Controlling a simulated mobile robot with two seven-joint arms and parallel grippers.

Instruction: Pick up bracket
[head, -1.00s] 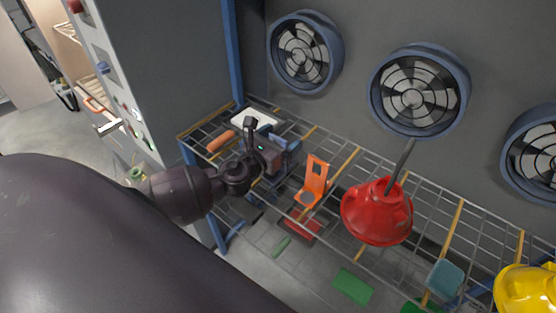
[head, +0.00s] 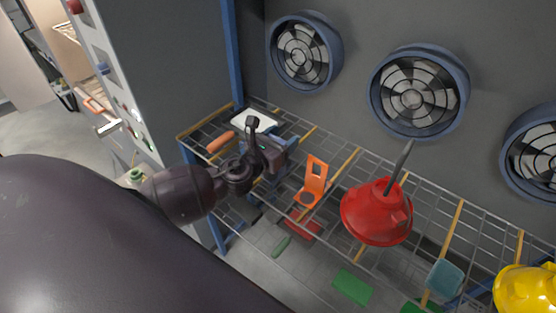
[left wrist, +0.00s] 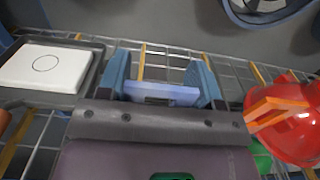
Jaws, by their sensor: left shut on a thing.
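My left gripper (head: 280,152) is over the left part of the wire rack in the head view. In the left wrist view its two blue fingers (left wrist: 161,84) are shut on a pale blue piece (left wrist: 160,95) with a dark slot. Most of this piece is hidden by the gripper, so I cannot tell its full shape. An orange L-shaped bracket (head: 315,180) with holes stands on the rack right of the gripper, apart from it. Part of it shows at the right in the left wrist view (left wrist: 275,108). My right gripper is not in view.
Round fans (head: 418,92) line the wall behind.

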